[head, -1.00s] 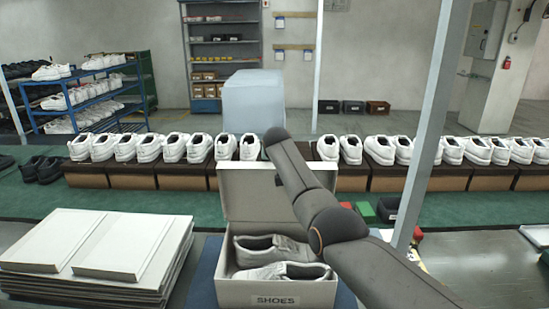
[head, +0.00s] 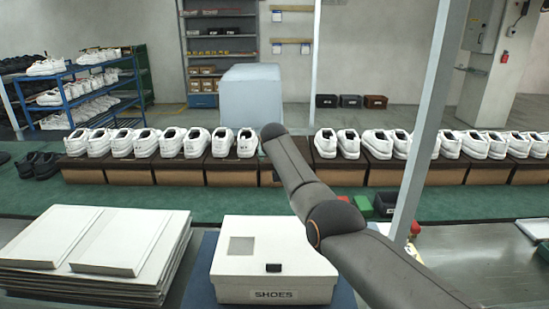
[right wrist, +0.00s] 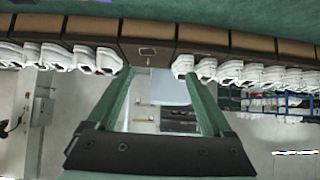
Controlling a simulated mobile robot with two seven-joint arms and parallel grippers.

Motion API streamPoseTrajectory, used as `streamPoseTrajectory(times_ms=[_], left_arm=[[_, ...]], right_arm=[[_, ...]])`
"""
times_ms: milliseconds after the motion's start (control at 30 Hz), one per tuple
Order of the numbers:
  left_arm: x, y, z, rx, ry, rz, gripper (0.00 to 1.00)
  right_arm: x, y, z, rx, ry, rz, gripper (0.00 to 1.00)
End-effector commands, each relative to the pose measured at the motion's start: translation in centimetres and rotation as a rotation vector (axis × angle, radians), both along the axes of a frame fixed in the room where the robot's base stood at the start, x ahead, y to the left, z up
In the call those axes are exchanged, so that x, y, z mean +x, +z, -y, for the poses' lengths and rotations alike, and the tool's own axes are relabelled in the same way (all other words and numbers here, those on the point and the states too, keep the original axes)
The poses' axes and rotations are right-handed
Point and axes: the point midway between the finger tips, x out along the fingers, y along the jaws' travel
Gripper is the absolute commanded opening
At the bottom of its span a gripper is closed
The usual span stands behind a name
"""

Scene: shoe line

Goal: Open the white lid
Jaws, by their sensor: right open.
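The white lid (head: 285,238) lies shut on the shoe box (head: 235,293) at the front middle of the head view. It has a grey square on top and a small black tab (head: 273,268) near its front edge. The box front reads SHOES, and its inside is hidden. My right arm reaches past the box's right side toward the shoe row, and its gripper does not show in the head view. In the right wrist view my right gripper (right wrist: 157,80) is open, with green fingers apart and nothing between them. My left gripper is not in view.
Flat white boards (head: 110,242) are stacked left of the box. A grey post (head: 426,135) stands at the right, near my arm. Behind, a row of white shoes on brown boxes (head: 140,173) crosses a green surface (head: 130,205). Small red and green blocks lie behind my arm.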

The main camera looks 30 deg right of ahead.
Motion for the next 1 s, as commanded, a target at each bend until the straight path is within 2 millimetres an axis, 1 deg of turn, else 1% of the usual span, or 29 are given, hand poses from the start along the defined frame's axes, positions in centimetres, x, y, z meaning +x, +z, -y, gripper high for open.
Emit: streamPoseTrajectory(times_ms=[267,467,733,1000], left_arm=[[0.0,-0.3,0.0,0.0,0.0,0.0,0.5],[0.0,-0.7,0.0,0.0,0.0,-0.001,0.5],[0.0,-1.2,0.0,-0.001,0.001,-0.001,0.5],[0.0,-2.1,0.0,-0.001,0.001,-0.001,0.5]], right_arm=[[-0.4,0.6,-0.3,-0.002,-0.001,0.004,0.85],[-1.5,1.4,-0.9,-0.002,-0.001,0.005,0.85],[-3.4,3.2,-2.1,0.0,0.0,0.003,0.85],[-6.1,5.8,-3.8,-0.002,0.001,0.004,0.85]])
